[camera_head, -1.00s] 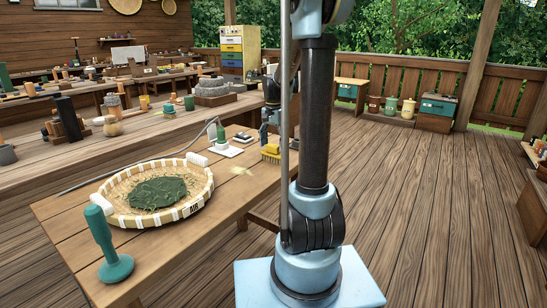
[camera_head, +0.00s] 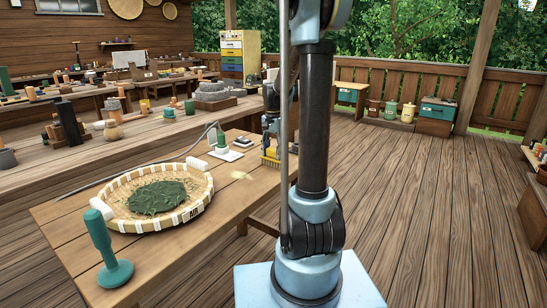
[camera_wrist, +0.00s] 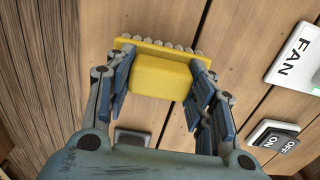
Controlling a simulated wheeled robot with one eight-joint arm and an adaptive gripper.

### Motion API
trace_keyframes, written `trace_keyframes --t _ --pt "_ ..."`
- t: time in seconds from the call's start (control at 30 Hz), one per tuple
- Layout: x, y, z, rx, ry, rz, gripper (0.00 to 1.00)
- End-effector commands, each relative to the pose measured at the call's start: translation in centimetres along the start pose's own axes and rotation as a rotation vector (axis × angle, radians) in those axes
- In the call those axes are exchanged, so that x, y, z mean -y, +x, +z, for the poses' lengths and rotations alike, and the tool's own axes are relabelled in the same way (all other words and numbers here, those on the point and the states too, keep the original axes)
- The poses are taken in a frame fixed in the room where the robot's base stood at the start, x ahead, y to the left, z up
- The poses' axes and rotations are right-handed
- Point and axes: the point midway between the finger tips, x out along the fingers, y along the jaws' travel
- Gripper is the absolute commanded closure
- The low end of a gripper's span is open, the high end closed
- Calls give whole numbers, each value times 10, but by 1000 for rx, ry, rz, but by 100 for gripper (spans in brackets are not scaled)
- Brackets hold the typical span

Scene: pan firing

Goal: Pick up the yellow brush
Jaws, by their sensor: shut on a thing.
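The yellow brush (camera_wrist: 160,77) is between the two fingers of my gripper (camera_wrist: 158,88) in the wrist view, with its row of pale bristles along the far edge. My gripper is shut on it. In the head view the yellow brush (camera_head: 270,158) shows below my gripper (camera_head: 271,145) at the far right end of the wooden table (camera_head: 200,238). My arm partly hides this area in the head view. I cannot tell whether the brush touches the table.
A round basket (camera_head: 140,223) with dark green leaves stands on the table. A green stamp-shaped tool (camera_head: 106,250) is at its front.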

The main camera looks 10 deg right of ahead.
Motion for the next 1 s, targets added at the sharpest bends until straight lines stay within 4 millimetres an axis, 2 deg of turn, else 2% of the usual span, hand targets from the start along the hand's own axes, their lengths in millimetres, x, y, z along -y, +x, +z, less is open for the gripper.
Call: trace_keyframes --t 0.17,0.6,0.8,1.0 --pt "0 -15 0 0 0 0 77" --pt "0 -84 0 0 0 0 77" --pt "0 -98 0 0 0 0 77" --pt "0 -100 0 0 0 0 77"
